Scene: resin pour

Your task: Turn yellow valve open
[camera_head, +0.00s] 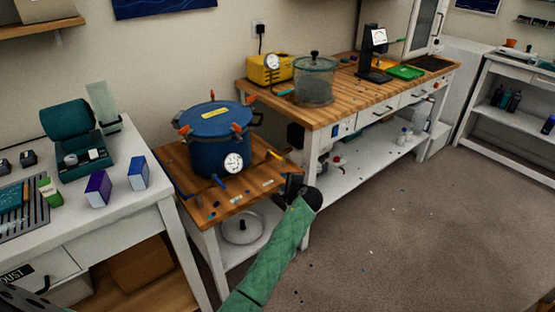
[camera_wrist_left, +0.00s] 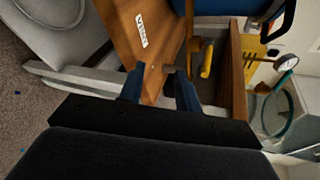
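The yellow valve handle (camera_head: 274,155) sticks out to the right of the blue pressure pot (camera_head: 205,142), which stands on a small wooden-topped table (camera_head: 190,190). In the left wrist view the yellow handle (camera_wrist_left: 207,60) lies just beyond and to the right of my fingertips, not between them. My left gripper (camera_head: 292,186) is at the table's right edge, below and right of the handle. In the left wrist view its two fingers (camera_wrist_left: 160,88) are apart with nothing held between them. My right gripper is in neither view.
A yellow pump (camera_head: 268,68) and a glass chamber (camera_head: 314,80) stand on the workbench (camera_head: 350,95) behind. A white table (camera_head: 90,210) with boxes and a teal case (camera_head: 75,132) is at left. The floor (camera_head: 400,230) at right is mostly clear.

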